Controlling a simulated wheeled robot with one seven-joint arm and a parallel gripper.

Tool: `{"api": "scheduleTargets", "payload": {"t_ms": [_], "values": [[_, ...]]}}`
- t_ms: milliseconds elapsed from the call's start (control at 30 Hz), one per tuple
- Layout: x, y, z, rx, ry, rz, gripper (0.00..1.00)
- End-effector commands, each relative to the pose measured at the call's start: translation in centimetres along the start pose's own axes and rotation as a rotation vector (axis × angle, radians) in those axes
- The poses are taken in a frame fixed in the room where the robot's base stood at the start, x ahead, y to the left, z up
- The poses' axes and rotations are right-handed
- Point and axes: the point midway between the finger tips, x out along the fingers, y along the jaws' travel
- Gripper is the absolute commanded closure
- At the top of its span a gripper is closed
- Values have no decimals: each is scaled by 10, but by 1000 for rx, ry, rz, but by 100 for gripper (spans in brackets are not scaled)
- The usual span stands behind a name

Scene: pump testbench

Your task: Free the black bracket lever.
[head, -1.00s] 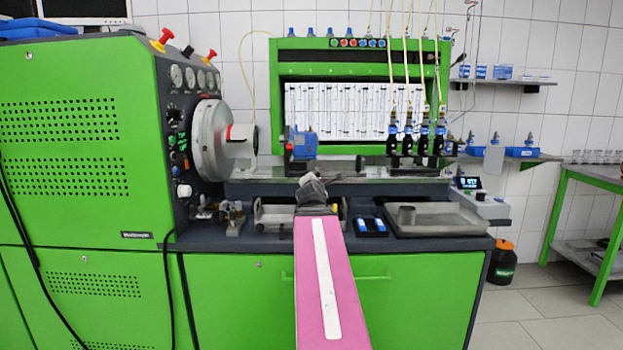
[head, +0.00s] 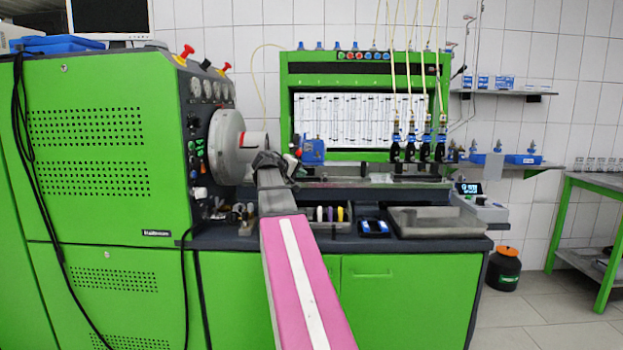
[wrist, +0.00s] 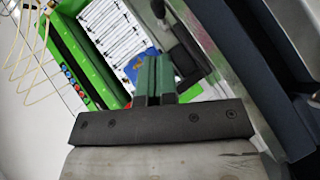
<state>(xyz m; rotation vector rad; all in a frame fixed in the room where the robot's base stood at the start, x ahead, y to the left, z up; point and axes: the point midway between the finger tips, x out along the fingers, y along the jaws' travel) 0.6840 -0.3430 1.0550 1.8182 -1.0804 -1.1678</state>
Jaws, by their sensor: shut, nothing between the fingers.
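My gripper (head: 292,165) is at the end of my arm, in front of the bench's rail and close to the blue pump (head: 312,151) in the head view. In the wrist view its green fingers (wrist: 153,62) are together with nothing between them. The blue pump (wrist: 141,64) shows partly behind the fingertips. A black block (wrist: 186,55) lies just right of the fingers, and a dark knob-like end (wrist: 158,8) shows at the top. I cannot tell which of these dark parts is the black bracket lever. My arm hides part of the bracket area in the head view.
The grey drive wheel (head: 228,145) is left of my gripper. Several black injectors (head: 410,145) hang at the right. A tool tray (head: 330,214), a blue-and-black holder (head: 373,227) and a grey tray (head: 435,221) sit on the front ledge.

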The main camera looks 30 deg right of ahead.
Motion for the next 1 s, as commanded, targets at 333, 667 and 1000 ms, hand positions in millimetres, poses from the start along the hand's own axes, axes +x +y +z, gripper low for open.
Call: {"api": "scheduleTargets", "payload": {"t_ms": [333, 667, 1000], "values": [[50, 0, -1, 0, 0, -1, 100], [92, 0, 0, -1, 3, -1, 100], [98, -1, 0, -2, 4, -2, 100]]}}
